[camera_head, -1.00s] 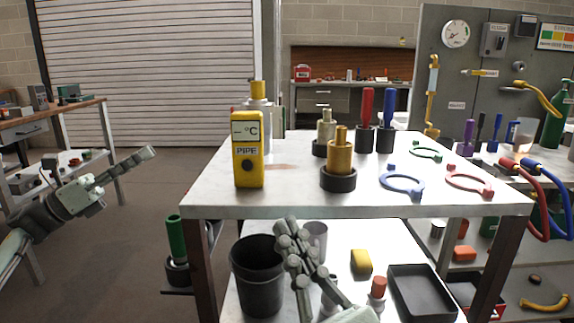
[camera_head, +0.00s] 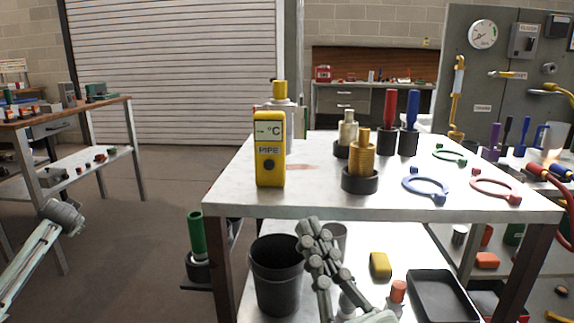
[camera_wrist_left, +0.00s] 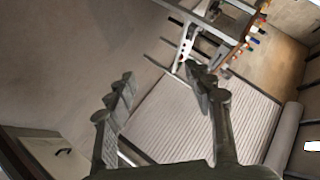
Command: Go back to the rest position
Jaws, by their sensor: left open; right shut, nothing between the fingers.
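My right gripper (camera_head: 312,228) is shut and empty in the head view, low in front of the cart's front edge, with the black bin just left of it. My left arm (camera_head: 45,245) comes in at the lower left of the head view; its fingers cannot be made out there. In the left wrist view my left gripper (camera_wrist_left: 160,84) is open, with nothing between its fingers. It is apart from the workbench and the roller shutter seen beyond it.
A metal cart (camera_head: 330,209) stands ahead, holding a yellow pipe thermometer (camera_head: 270,150), brass fittings and coloured rings. Its lower shelf holds a black bin (camera_head: 277,285) and a black tray (camera_head: 443,292). A workbench (camera_head: 70,116) stands at the left.

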